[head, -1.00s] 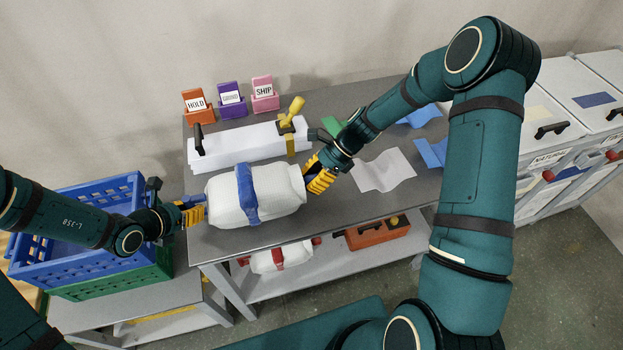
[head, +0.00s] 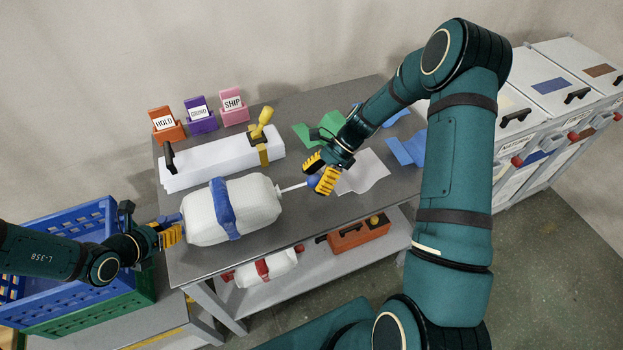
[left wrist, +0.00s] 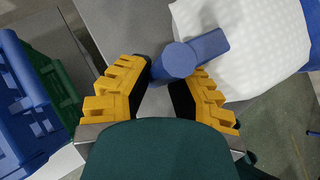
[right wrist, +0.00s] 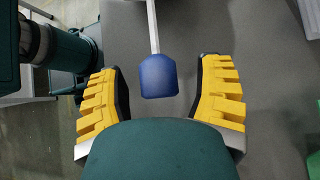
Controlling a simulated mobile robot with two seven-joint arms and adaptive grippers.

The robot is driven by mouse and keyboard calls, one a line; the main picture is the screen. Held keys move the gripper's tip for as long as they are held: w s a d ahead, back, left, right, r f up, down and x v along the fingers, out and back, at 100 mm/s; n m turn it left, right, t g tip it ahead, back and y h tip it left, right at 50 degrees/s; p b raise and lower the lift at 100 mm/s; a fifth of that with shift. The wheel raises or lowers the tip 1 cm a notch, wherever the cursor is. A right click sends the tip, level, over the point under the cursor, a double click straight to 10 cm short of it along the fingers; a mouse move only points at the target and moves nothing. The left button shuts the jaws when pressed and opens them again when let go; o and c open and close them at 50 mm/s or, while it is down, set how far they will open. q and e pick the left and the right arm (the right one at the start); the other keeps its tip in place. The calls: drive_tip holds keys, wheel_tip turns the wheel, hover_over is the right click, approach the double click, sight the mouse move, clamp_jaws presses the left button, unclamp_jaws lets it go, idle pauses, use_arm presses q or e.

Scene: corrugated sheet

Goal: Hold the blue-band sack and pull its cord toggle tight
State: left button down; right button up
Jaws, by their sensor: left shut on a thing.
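The white sack (head: 262,203) with its blue band (head: 226,208) lies on its side at the table's front left. My left gripper (head: 174,231) is at its left end, shut on a blue tab (left wrist: 205,48) there. A pale cord (head: 291,188) runs straight out of the sack's right end to the blue toggle (head: 312,182). My right gripper (head: 319,174) is around the toggle; in the right wrist view, the toggle (right wrist: 158,76) sits between the spread fingers with gaps on both sides.
A white box-like device with a yellow lever (head: 264,122) stands behind the sack. HOLD, GROUND and SHIP holders (head: 200,118) stand at the back. Coloured sheets (head: 408,150) lie on the right. A red-banded sack (head: 262,268) and orange toolbox (head: 360,233) are on the lower shelf. A blue crate (head: 75,285) is left.

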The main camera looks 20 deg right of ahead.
use_arm(q)
drive_tip(key=shift+a+f, duration=0.1)
use_arm(e)
drive_tip(key=shift+r, duration=0.1)
drive_tip(key=v, duration=1.2)
use_arm(q)
drive_tip(key=c, duration=0.9)
unclamp_jaws()
drive_tip(key=shift+o, duration=0.2)
use_arm(e)
drive_tip(key=shift+a, duration=0.1)
